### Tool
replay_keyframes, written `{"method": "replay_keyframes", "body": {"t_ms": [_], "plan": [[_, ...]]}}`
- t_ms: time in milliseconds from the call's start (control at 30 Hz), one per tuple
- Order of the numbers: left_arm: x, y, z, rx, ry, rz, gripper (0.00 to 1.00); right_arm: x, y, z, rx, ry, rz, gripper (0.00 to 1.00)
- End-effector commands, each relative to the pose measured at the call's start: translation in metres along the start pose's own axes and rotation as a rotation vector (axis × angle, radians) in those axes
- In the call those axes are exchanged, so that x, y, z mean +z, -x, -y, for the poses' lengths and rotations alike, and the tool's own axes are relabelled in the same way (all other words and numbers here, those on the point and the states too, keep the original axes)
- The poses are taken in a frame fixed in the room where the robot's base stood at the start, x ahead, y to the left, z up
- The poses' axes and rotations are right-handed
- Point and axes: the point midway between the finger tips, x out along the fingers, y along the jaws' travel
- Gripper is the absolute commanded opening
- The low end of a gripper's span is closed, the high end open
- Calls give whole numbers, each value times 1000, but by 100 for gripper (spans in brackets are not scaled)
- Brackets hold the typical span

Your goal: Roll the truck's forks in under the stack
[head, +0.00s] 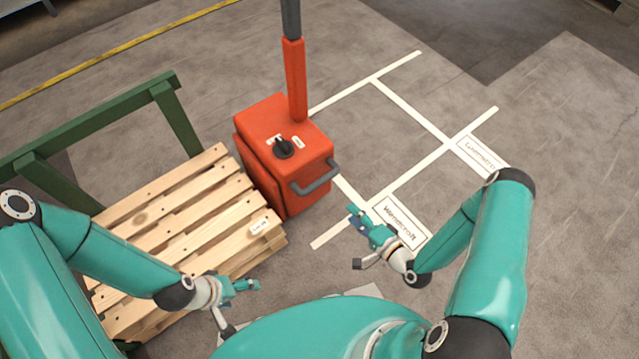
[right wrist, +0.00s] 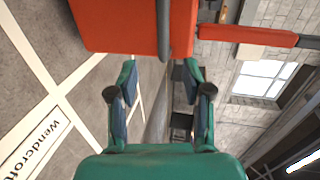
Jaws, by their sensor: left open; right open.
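The orange-red truck (head: 262,170) stands close against the right end of the stack of wooden pallets (head: 180,215). It has a black knob on top, an upright mast-like handle (head: 294,80) and a grey bar handle (head: 318,182) on its near right side. Its forks are not visible. My right gripper (head: 356,237) is open and empty, below and right of the grey bar. In the right wrist view the truck (right wrist: 115,25) and the grey bar (right wrist: 163,30) are ahead of the open fingers (right wrist: 160,95). My left gripper (head: 241,308) is open and empty near the stack's near right corner.
A green rail frame (head: 90,125) runs along the stack's far side. White floor lines (head: 410,110) mark bays right of the truck, with plates reading Wendcroft (head: 403,222) and another name (head: 481,155). The floor there is clear. A yellow line (head: 120,50) crosses behind.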

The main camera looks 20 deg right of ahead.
Motion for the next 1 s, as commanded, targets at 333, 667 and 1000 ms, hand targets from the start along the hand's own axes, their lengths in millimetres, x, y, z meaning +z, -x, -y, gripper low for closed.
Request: {"method": "replay_keyframes", "body": {"t_ms": [333, 667, 1000], "plan": [[0, -10, 4, 0, 0, 0, 79, 0, -47, 1, -22, -7, 1, 50], [0, -25, 9, 0, 0, 0, 79, 0, -118, 2, -21, -6, -1, 50], [0, -35, 13, 0, 0, 0, 79, -1, -162, 4, -18, -9, -4, 50]]}}
